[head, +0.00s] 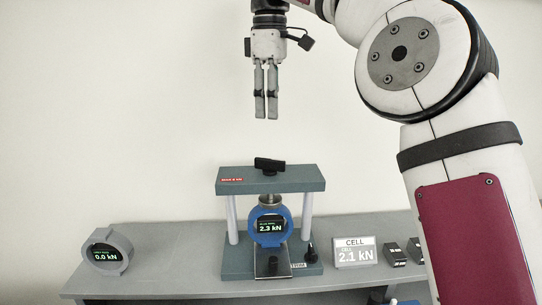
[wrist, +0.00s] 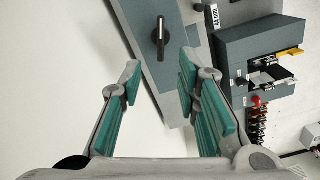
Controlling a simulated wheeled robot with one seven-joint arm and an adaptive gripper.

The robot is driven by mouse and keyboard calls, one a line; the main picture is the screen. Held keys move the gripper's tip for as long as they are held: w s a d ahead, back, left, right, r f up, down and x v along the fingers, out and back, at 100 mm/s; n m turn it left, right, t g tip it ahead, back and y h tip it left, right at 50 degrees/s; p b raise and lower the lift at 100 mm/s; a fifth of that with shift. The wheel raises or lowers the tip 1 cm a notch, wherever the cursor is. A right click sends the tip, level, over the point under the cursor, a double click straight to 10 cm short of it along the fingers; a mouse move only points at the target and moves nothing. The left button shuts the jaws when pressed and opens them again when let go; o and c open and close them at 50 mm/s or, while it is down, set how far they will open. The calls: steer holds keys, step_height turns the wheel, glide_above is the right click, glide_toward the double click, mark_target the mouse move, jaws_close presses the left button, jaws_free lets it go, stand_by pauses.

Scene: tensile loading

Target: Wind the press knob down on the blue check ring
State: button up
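The press knob (head: 270,164) is a black bar handle on top of the press crossbeam (head: 300,178). It also shows in the wrist view (wrist: 160,38), beyond my fingertips and roughly in line with the gap between them. The blue check ring (head: 284,237) stands upright in the press under the screw, and its display reads 2.3 kN. My gripper (head: 265,117) points down, well above the knob and clear of it. In the wrist view my gripper (wrist: 158,80) has its teal-padded fingers apart, with nothing between them.
A sign (head: 355,252) right of the press reads CELL 2.1 kN. A grey ring gauge (head: 107,250) at the bench's left reads 0.0 kN. Small dark blocks (head: 394,254) sit at the right. Press posts (head: 307,215) flank the blue ring. Space above the crossbeam is clear.

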mark_target(270, 159)
step_height(270, 159, down, 12)
steer(key=shift+p, duration=1.15)
jaws_close()
